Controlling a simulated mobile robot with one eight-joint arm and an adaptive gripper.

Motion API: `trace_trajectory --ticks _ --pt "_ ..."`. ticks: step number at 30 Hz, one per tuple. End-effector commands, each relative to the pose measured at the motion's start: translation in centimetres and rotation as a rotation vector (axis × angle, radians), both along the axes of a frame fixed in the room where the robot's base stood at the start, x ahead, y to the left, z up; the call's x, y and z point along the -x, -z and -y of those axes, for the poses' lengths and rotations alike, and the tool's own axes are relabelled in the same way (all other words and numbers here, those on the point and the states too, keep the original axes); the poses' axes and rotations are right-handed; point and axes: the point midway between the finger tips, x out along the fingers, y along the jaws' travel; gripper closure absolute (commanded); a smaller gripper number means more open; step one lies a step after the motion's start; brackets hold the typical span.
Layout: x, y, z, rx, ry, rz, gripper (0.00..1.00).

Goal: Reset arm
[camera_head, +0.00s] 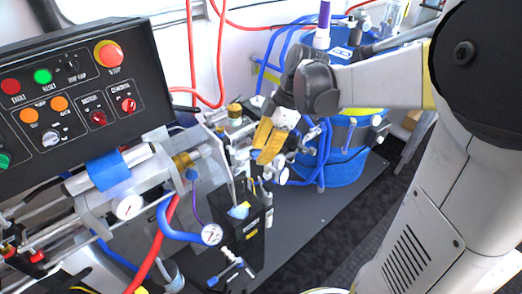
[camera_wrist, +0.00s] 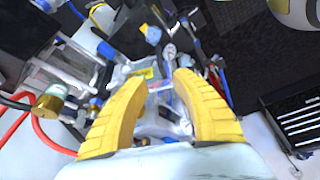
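My gripper (camera_head: 268,158) hangs at the end of my arm in the head view, in front of the blue tank and above the dark base plate. In the wrist view my gripper's two yellow fingers (camera_wrist: 160,82) stand apart, and I see nothing held between them. The fingers point towards the crowded pipework and fittings. Whether a fingertip touches anything is not clear.
The black control panel (camera_head: 75,88) with coloured buttons stands at the left. Gauges, pipes and a black box (camera_head: 250,225) sit below it. The blue tank (camera_head: 345,150) is behind my gripper. The dark base plate (camera_head: 320,215) has bare room at the right. A drawer cabinet (camera_wrist: 298,120) shows in the wrist view.

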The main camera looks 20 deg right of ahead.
Motion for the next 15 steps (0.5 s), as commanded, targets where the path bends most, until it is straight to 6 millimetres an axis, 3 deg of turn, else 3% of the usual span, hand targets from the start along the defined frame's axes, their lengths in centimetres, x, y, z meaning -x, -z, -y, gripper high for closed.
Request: trace_trajectory --ticks 15 --pt "0.72 -0.47 -0.5 0.02 0.07 -0.006 0.68"
